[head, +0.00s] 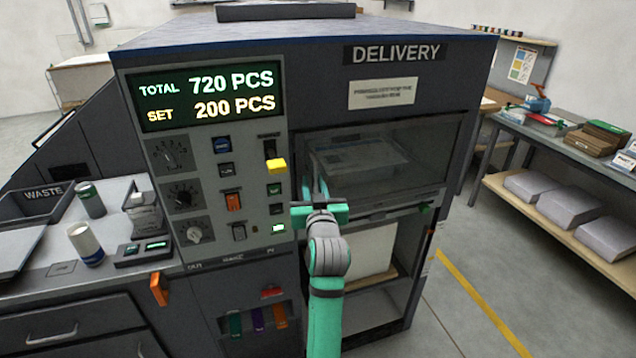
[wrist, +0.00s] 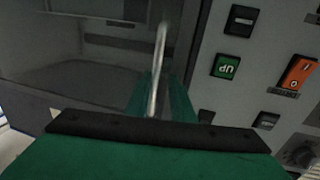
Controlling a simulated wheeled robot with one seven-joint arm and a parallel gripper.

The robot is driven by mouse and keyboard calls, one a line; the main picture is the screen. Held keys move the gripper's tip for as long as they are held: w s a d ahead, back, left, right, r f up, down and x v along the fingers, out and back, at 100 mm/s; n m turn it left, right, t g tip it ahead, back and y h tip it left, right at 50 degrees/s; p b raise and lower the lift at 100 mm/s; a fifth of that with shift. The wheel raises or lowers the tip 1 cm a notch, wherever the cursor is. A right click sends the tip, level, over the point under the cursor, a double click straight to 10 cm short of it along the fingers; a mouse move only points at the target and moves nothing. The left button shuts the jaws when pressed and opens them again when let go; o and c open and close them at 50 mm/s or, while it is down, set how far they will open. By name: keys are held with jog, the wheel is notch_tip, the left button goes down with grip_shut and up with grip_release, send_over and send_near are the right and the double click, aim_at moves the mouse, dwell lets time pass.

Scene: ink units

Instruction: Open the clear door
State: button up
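The clear door (head: 420,150) covers the delivery opening on the right side of the dark machine and looks closed. A tray with a pale bluish stack (head: 355,157) shows through it. A thin, upright metal handle (wrist: 160,60) runs near the door's left edge, beside the control panel. My gripper (head: 316,187) is at this left edge, pointing into the machine. In the wrist view its green fingers (wrist: 158,92) stand close together on both sides of the handle and appear shut on it.
The control panel (head: 215,190) with knobs, switches and a yellow lever (head: 276,165) is just left of the handle. An open shelf (head: 375,290) lies below the door. A side bench (head: 575,150) stands at the right, with free floor (head: 470,270) between.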

jog(key=shift+w+d, duration=0.1)
jog(key=shift+w, duration=0.5)
jog(key=shift+d, duration=0.15)
jog(key=shift+d, duration=0.15)
grip_shut()
jog(key=shift+d, duration=0.1)
